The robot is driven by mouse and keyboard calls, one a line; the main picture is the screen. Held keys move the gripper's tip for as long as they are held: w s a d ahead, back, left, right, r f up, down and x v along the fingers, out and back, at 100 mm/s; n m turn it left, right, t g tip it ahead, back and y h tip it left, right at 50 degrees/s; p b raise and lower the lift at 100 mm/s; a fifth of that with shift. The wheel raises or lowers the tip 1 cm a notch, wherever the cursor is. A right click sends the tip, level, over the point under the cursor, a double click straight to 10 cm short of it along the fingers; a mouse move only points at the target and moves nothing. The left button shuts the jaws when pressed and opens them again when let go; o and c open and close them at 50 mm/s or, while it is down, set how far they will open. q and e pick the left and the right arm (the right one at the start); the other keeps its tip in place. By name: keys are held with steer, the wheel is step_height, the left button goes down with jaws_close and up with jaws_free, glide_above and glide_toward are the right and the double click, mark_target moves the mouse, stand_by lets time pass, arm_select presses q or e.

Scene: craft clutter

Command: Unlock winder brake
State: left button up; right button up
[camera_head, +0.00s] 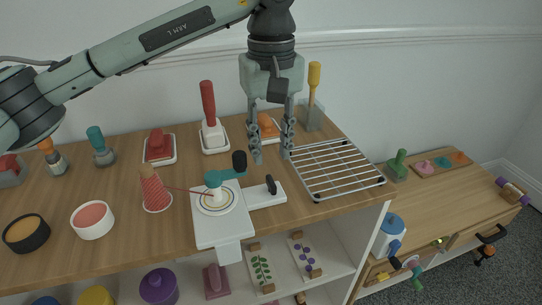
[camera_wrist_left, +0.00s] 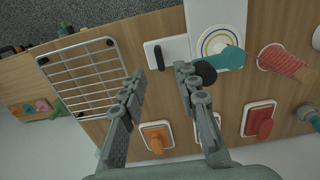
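The winder (camera_head: 206,234) is a white base with a ringed disc and a teal crank (camera_head: 224,176) ending in a black knob (camera_head: 239,161). A white plate on its right side carries a black lever (camera_head: 271,184), apparently the brake. The lever also shows in the wrist view (camera_wrist_left: 159,57), just beyond the fingertips. My left gripper (camera_head: 272,156) points down, open and empty, above and behind the lever, apart from it. In the wrist view its fingers (camera_wrist_left: 160,72) are spread, with the right one close to or overlapping the black knob. My right gripper is not in view.
A red yarn cone (camera_head: 154,190) stands left of the winder, its thread running to it. A wire rack (camera_head: 336,168) lies to the right. Behind stand a red-handled tool (camera_head: 210,120), an orange block (camera_head: 267,125) and a yellow-handled tool (camera_head: 313,85). The table's front edge is close to the winder.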

mark_target(271, 180)
arm_select(q)
steer(key=shift+w, duration=0.3)
steer(key=shift+f, duration=0.15)
step_height(271, 180, down, 6)
steer(key=shift+s+r+p, duration=0.1)
steer(key=shift+s+p, duration=0.05)
steer(key=shift+p, duration=0.2)
steer(key=shift+f, duration=0.75)
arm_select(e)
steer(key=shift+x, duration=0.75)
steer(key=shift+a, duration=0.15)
arm_select(q)
jaws_close()
